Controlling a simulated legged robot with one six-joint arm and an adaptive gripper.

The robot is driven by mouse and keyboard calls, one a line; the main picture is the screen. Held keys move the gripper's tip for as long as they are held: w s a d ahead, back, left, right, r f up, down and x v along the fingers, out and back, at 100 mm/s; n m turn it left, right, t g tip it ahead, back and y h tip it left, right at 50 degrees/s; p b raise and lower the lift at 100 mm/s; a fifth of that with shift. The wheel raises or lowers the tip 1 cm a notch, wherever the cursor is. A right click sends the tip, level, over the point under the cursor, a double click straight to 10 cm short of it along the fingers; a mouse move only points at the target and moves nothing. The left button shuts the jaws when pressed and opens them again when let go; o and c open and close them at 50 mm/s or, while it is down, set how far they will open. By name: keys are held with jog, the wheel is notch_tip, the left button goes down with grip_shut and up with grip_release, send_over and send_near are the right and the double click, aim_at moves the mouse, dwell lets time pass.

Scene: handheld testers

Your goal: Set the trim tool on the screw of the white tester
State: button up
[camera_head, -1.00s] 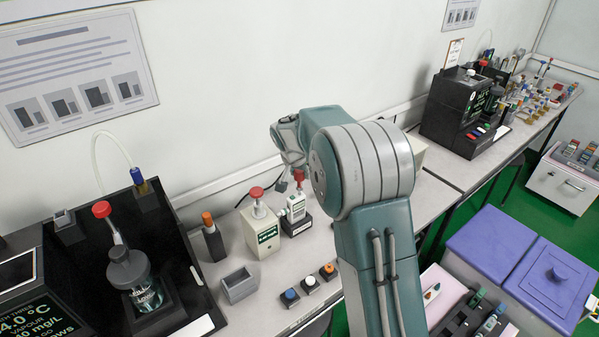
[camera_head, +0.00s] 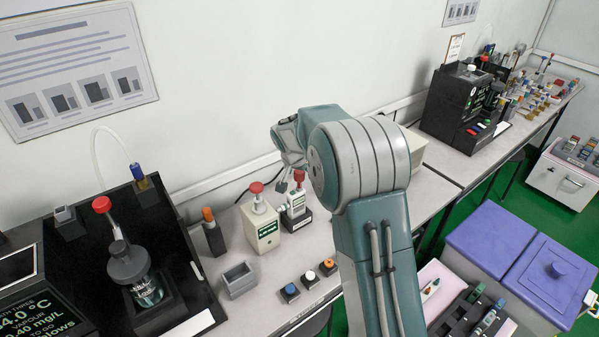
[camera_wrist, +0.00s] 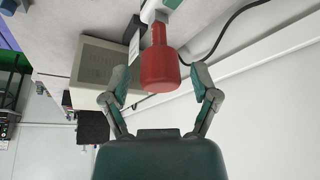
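The white tester (camera_head: 295,205) stands upright in a black holder on the bench in the head view. The trim tool, with a red handle (camera_head: 299,176), stands at the tester's top. In the wrist view the red handle (camera_wrist: 160,68) is between my fingers, its thin neck meeting a white part. I cannot tell whether its tip is seated on the screw; the screw is hidden. My gripper (camera_wrist: 161,92) is open, with a finger on each side of the handle and gaps between. In the head view my arm hides much of the gripper.
A beige box (camera_head: 262,228) with a red-topped piece stands left of the tester. An orange-topped dark block (camera_head: 213,232), a grey open bin (camera_head: 238,281) and several coloured buttons (camera_head: 311,279) are nearby. A black station (camera_head: 125,255) is at left. A wall rises close behind.

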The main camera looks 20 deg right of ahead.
jog(key=shift+r, duration=0.1)
jog(key=v, duration=1.1)
jog(key=shift+r, duration=0.3)
jog(key=shift+s+a, duration=0.15)
jog(key=s+a+r+n+y, duration=0.1)
jog(key=s+r+n, duration=0.1)
jog(key=s, duration=1.5)
jog(key=s+a+r+n+t+y, duration=0.1)
jog(key=s+n, duration=0.4)
jog(key=s, duration=1.3)
jog(key=shift+r+t+y, duration=0.3)
jog(key=shift+r+y, duration=0.1)
jog(key=shift+r, duration=0.2)
